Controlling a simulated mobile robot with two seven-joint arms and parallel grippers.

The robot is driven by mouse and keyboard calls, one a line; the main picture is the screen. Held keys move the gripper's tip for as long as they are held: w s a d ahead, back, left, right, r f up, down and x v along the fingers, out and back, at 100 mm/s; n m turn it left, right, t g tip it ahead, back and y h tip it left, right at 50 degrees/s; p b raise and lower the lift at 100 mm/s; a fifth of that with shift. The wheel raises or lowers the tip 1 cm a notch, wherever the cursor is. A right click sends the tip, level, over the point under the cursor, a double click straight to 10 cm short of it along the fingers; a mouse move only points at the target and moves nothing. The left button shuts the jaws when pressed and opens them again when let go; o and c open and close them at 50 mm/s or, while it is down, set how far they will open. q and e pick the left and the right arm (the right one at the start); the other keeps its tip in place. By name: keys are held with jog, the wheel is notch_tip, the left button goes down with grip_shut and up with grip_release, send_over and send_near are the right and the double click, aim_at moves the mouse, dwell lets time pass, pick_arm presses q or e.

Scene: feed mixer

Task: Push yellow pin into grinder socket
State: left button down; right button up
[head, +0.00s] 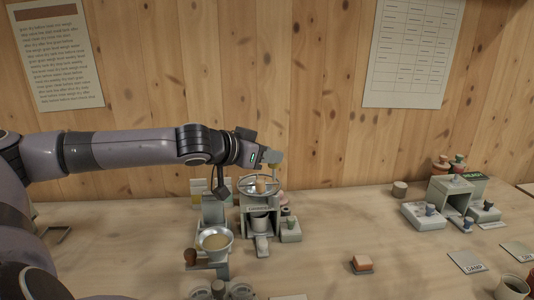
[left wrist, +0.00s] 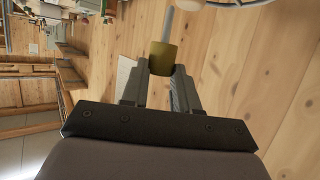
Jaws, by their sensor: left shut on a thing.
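The yellow pin (left wrist: 163,58) is between the fingertips of my left gripper (left wrist: 162,72) in the left wrist view, with a grey metal shaft pointing away from the jaws. In the head view my left gripper (head: 268,158) is above the grinder (head: 259,208), close over its round metal-rimmed top (head: 243,190). The pin is too small to make out clearly there. The socket cannot be told apart in either view. Part of a round metal rim shows at the top of the left wrist view. My right gripper is not in view.
A metal bowl of tan feed (head: 215,242) stands front left of the grinder. A small unit with knobs (head: 290,229) is at its right. An orange-topped block (head: 362,263) lies front right. Another machine (head: 452,195) stands farther right. The table between is mostly clear.

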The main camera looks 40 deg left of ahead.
pick_arm(q)
jog(key=shift+f+b, duration=0.75)
jog(key=shift+f, duration=0.45)
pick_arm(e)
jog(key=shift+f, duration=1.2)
pick_arm(q)
jog(key=shift+f+b, duration=1.4)
jog(key=shift+f, duration=0.25)
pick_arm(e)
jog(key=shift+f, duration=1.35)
pick_arm(q)
jog(key=shift+r, duration=0.1)
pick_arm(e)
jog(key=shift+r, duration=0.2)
pick_arm(q)
jog(key=shift+r+p, duration=1.1)
jog(key=shift+p, duration=0.05)
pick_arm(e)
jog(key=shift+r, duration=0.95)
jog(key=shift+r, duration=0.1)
pick_arm(q)
jog(key=shift+f+b, duration=1)
jog(key=shift+f, duration=0.2)
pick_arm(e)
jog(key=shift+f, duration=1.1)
